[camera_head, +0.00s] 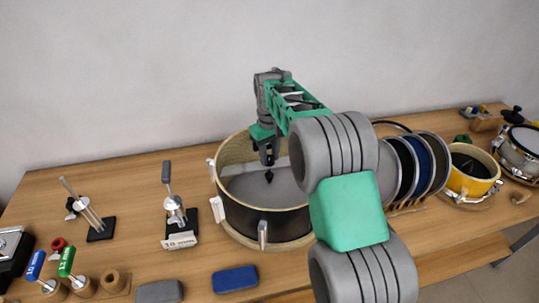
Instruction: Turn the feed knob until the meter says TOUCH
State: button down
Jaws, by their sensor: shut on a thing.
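My gripper (267,157) hangs from my grey and green arm, pointing down into the open top of a round drum shell (270,222). It is shut on a small dark piece (269,177), which has a pointed lower end and hangs above the shell's grey inside. The piece is too small for me to tell what it is. I cannot make out a feed knob or a meter reading TOUCH. A small metal stand with a grey lever (175,212) is left of the shell; its front plate bears a label I cannot fully read.
A chrome rod stand (90,215), red, blue and green-handled tools (67,262) and a dark box (12,255) stand at left. A blue pad (235,279) and a grey pad (160,291) lie in front. Racked discs (420,165) and a yellow drum (470,175) are at right.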

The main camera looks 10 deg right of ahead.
aim_at(270, 158)
dwell(0.4)
jog(key=c, duration=1.1)
grip_release()
jog(key=shift+o, duration=0.2)
notch_tip(270, 158, up, 8)
jog(key=shift+f+b, duration=0.1)
jog(key=shift+b, duration=0.35)
